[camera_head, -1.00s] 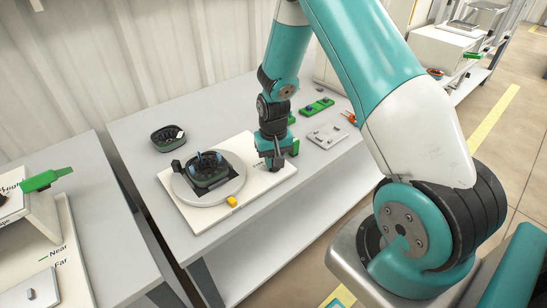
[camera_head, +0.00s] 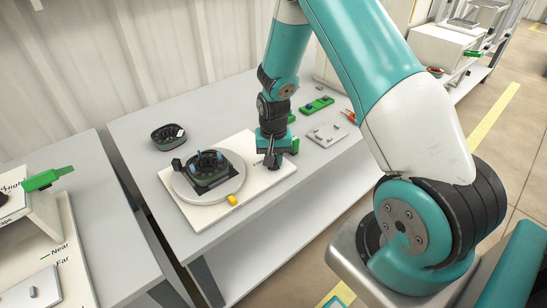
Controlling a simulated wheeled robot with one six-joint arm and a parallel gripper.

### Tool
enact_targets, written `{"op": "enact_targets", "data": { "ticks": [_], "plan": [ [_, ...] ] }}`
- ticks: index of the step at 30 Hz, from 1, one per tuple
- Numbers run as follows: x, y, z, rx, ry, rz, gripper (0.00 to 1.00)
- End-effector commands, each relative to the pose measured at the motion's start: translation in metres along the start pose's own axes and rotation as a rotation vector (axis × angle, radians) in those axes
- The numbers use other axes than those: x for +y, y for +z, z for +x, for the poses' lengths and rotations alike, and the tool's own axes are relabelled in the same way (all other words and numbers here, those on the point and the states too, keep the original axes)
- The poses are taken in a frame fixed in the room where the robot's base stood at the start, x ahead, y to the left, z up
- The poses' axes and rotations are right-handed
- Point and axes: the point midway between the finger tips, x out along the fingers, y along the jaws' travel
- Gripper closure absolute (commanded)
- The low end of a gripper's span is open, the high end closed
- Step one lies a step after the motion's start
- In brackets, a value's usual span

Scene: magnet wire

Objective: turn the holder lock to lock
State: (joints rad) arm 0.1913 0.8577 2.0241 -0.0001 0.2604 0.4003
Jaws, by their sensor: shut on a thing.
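My gripper (camera_head: 271,158) points down at the right end of a white board (camera_head: 215,218). It is shut on a small dark part there, which I take to be the holder lock; the fingers hide most of it, and its exact angle cannot be told. Beside it on the left, a round grey turntable (camera_head: 183,190) lies on the board. A dark holder with a round black part (camera_head: 208,166) and blue pieces sits on the turntable. A small lettered mark shows just left of my fingers.
Green parts (camera_head: 317,106) and a grey plate with pegs (camera_head: 326,135) lie to the right. The table's front left is clear.

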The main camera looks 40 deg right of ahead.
Motion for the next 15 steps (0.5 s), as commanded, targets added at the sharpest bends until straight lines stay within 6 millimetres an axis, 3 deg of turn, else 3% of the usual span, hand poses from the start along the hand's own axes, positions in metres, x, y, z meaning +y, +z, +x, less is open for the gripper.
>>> {"op": "enact_targets", "data": {
  "ticks": [1, 3, 4, 15],
  "plan": [
    [0.0001, -0.0007, -0.0007, 0.002, 0.000, 0.003, 0.72],
    [0.0000, -0.0007, -0.0006, 0.002, 0.000, 0.003, 0.56],
    [0.0001, -0.0006, -0.0006, 0.002, 0.000, 0.002, 0.53],
    [-0.0002, -0.0007, -0.0071, 0.002, -0.001, 0.001, 0.53]
  ]
}}
